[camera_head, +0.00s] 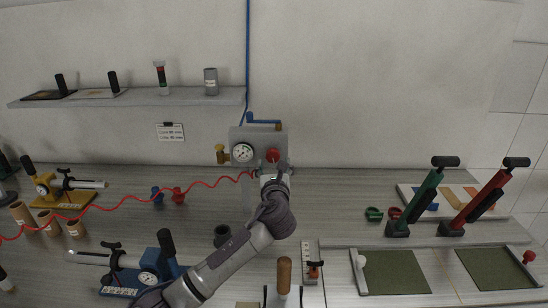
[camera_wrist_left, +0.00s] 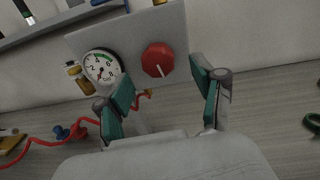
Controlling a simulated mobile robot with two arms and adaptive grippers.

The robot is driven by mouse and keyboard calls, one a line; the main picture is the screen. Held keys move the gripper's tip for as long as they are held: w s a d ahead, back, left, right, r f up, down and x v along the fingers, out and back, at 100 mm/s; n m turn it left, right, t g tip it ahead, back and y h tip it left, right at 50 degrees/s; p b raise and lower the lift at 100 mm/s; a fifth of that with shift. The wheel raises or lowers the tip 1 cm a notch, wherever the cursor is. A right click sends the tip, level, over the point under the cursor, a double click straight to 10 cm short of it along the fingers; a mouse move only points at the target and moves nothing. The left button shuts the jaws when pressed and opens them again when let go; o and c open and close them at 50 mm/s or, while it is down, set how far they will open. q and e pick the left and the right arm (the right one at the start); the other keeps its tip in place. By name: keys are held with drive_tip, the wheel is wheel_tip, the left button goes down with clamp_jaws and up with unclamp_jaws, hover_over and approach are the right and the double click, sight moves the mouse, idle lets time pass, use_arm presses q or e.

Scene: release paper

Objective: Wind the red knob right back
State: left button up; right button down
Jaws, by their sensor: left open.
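My left gripper (camera_head: 274,172) is just in front of and below the knob. In the left wrist view its green-padded fingers (camera_wrist_left: 163,82) are spread wide with a gap on both sides of the knob; nothing is held. A round dial gauge (camera_head: 242,152) sits left of the knob.
A brass fitting (camera_head: 220,154) sticks out left of the panel, and a blue lever (camera_head: 263,121) is above it. A red hose (camera_head: 150,203) runs left from under the panel across the bench. A shelf (camera_head: 140,99) is at upper left. Green and red presses (camera_head: 425,200) stand at right.

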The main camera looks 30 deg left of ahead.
sight(273, 158)
use_arm(q)
drive_tip(key=x, duration=0.3)
drive_tip(key=shift+s+a+r, duration=0.1)
drive_tip(key=shift+s+r, duration=0.05)
drive_tip(key=shift+r, duration=0.05)
drive_tip(key=shift+w+a+f, duration=0.1)
drive_tip(key=shift+w+a, duration=0.05)
drive_tip(key=shift+w, duration=0.1)
drive_tip(key=c, duration=1.1)
drive_tip(key=shift+c, duration=0.2)
use_arm(e)
drive_tip(key=shift+w+r, duration=0.3)
drive_tip(key=shift+w, duration=0.6)
